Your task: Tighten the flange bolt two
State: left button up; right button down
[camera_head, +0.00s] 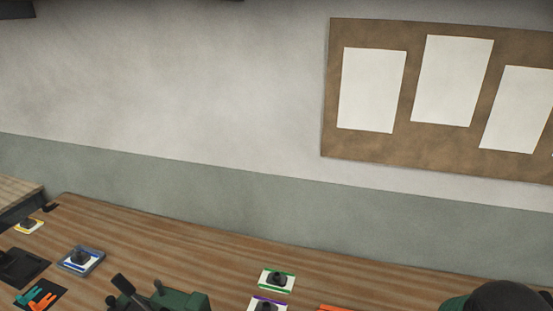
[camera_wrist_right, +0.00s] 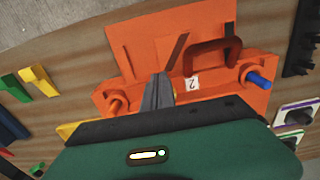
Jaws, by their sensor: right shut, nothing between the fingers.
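In the right wrist view an orange mould (camera_wrist_right: 225,110) lies on the table. It bears a white label "2" (camera_wrist_right: 192,84), a dark red C-shaped handle or clamp (camera_wrist_right: 212,52), a blue-ended bolt (camera_wrist_right: 258,80) at right and an orange bolt (camera_wrist_right: 114,103) at left. My right gripper (camera_wrist_right: 159,88) is shut and empty, its fingertips over the mould between the two bolts, left of the label. Whether it touches is unclear. In the head view only an orange edge (camera_head: 335,308) shows. A green and black part at bottom left of centre looks like my left gripper (camera_head: 142,288); its jaws are unclear.
In the head view a blue-edged tray (camera_head: 80,260), a green-edged pad (camera_head: 277,280) and a purple-edged pad (camera_head: 267,304) hold dark knobs. Teal and orange pieces (camera_head: 40,298) lie at left. A wall with a pinboard (camera_head: 412,90) stands behind. The table's back middle is clear.

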jog(key=shift+r+p, duration=0.45)
jog(key=r+p, duration=0.4)
jog(key=r, duration=0.1)
jog(key=shift+s+p, duration=0.25)
jog(key=shift+p, duration=0.15)
jog(key=shift+a, duration=0.1)
jog(key=a+n+b, duration=0.1)
jog(key=a+b, duration=0.1)
jog(key=b, duration=0.2)
jog(key=a+n+t+b, duration=0.1)
jog(key=a+b, duration=0.1)
jog(key=b, duration=0.3)
jog(key=a+n+t+b, duration=0.1)
jog(key=a+b, duration=0.2)
jog(key=b, duration=0.2)
jog(key=shift+w, duration=0.3)
jog(key=shift+s+a+r+n+t, duration=0.3)
jog(key=shift+a+r, duration=0.1)
jog(key=shift+r, duration=0.2)
